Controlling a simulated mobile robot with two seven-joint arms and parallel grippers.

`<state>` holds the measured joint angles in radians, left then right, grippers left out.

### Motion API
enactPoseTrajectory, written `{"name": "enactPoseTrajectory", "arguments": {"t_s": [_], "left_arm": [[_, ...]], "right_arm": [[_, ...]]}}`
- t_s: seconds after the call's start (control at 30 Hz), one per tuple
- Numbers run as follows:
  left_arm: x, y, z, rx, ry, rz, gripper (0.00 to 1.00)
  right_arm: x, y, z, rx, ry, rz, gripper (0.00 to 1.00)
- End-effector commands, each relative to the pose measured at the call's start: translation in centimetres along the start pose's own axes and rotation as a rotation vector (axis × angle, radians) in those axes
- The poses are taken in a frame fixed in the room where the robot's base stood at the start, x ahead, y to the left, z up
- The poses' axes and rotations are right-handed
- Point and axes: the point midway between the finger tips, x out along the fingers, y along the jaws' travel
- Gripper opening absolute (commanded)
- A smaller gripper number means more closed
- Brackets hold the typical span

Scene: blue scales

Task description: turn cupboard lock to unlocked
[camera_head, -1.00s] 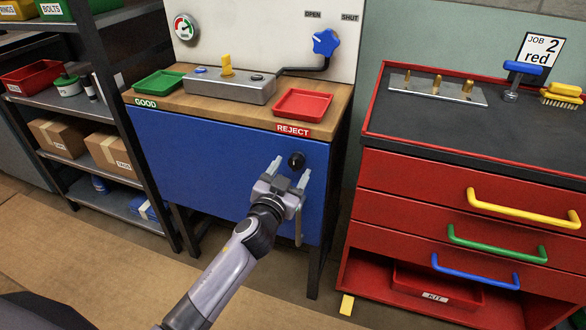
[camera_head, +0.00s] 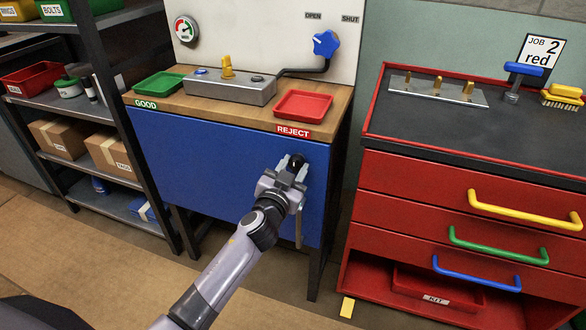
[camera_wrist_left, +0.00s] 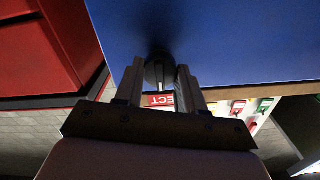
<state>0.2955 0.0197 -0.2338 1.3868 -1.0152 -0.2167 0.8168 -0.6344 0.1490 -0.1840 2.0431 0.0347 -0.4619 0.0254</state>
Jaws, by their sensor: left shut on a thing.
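The blue cupboard front (camera_head: 220,165) is under the wooden bench top. Its lock is a round dark knob (camera_head: 297,159) near the upper right corner of the blue front. My left gripper (camera_head: 294,166) is at the lock, its fingers shut on the knob from both sides. In the left wrist view the dark knob (camera_wrist_left: 158,72) sits between the two fingertips (camera_wrist_left: 160,75), against the blue panel (camera_wrist_left: 210,40). A pale mark shows on the knob there. Whether it stands at locked or unlocked I cannot read. My right gripper is not in view.
A green tray (camera_head: 159,83) and a red tray (camera_head: 303,106) lie on the bench top. A red drawer cabinet (camera_head: 460,225) with protruding handles stands at right. A dark shelf rack (camera_head: 112,125) stands at left.

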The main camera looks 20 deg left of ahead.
Motion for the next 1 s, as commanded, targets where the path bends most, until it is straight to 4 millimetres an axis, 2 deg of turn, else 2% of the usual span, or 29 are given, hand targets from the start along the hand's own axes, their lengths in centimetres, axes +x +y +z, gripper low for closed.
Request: {"name": "enactPoseTrajectory", "arguments": {"t_s": [0.37,1.0], "left_arm": [[-0.02,0.02,0.09,0.198,0.000,0.000,0.09],[-0.02,-0.01,0.08,0.802,-0.001,0.000,0.09]], "right_arm": [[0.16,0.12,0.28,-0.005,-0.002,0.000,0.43],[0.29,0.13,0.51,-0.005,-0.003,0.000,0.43]]}}
